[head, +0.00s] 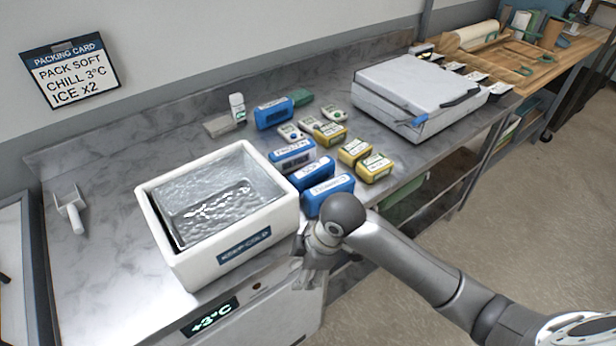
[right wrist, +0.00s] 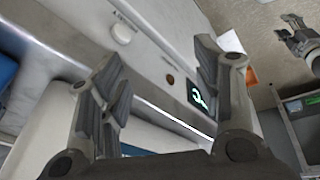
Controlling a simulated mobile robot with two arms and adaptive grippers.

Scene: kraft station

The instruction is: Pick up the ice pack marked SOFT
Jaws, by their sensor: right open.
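Several blue ice packs with pale labels stand on the steel counter: one at the back (head: 273,113), one in the middle (head: 292,155), one in front of it (head: 314,172) and one nearest the edge (head: 328,194). Their lettering is too small to read surely, so I cannot tell which says SOFT. My right gripper (head: 312,258) is open and empty, pointing down at the counter's front edge, beside the white cool box and short of the nearest pack. Its spread fingers show in the right wrist view (right wrist: 155,65). What looks like my left gripper (right wrist: 300,42) is partly visible there.
The white cool box (head: 240,245) with a metallic lining stands left of the packs. Yellow boxes (head: 375,167) sit close to their right. A white case (head: 415,85) lies farther right. A scoop (head: 72,205) lies at left. A packing card (head: 72,75) hangs on the wall.

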